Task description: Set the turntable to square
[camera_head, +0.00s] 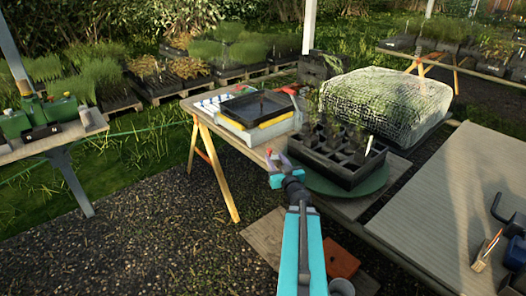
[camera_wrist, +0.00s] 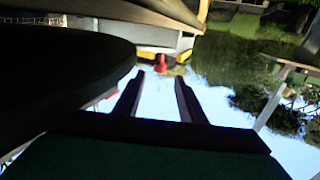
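The turntable is a green disc (camera_head: 360,190) on the wooden bench, and its front right rim shows. A black tray (camera_head: 318,172) of small pots and seedlings stands on it and hides most of the disc. The tray's sides run at a slant in the head view; I cannot tell exactly how they line up with the bench. My gripper (camera_head: 275,166) is at the tray's left corner, empty as far as I see. In the wrist view my gripper (camera_wrist: 160,80) has its two fingers apart. A large dark round shape, probably the turntable, fills the left there.
A small red thing (camera_wrist: 161,63) shows beyond my fingertips. A black tray on a white box (camera_head: 257,108) stands behind to the left. A mesh-covered crate (camera_head: 385,100) stands behind to the right. A grey board (camera_head: 450,205) lies at the right with a brush (camera_head: 487,250).

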